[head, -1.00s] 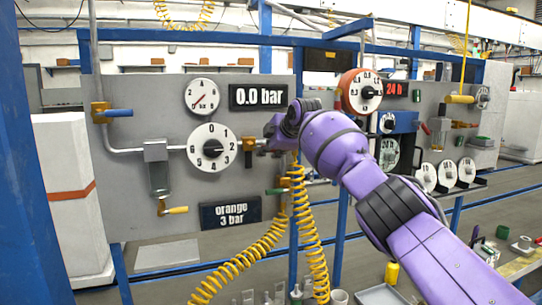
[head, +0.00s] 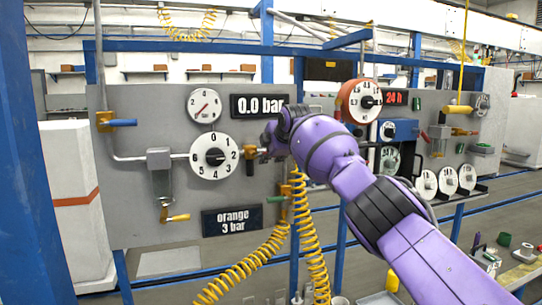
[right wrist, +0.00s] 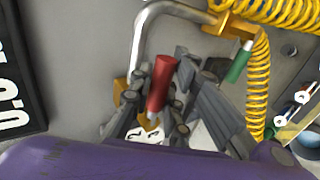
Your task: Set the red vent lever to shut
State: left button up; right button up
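An orange valve body (right wrist: 127,100) sits just left of the lever, partly hidden by a finger. In the head view, my right gripper (head: 274,140) is at the panel, right of the large dial, and the wrist hides the red lever. My left gripper is not in view.
A bent silver pipe (right wrist: 150,28) runs close above the lever. A green-handled valve (right wrist: 240,62) and a yellow coiled hose (right wrist: 258,85) are to its right. The large white dial (head: 214,156) and the 0.0 bar display (head: 259,105) are close by on the grey panel.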

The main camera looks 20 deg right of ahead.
jog(key=o, duration=0.4)
jog(key=shift+r, duration=0.1)
jog(key=shift+c, duration=0.2)
jog(key=v, duration=1.2)
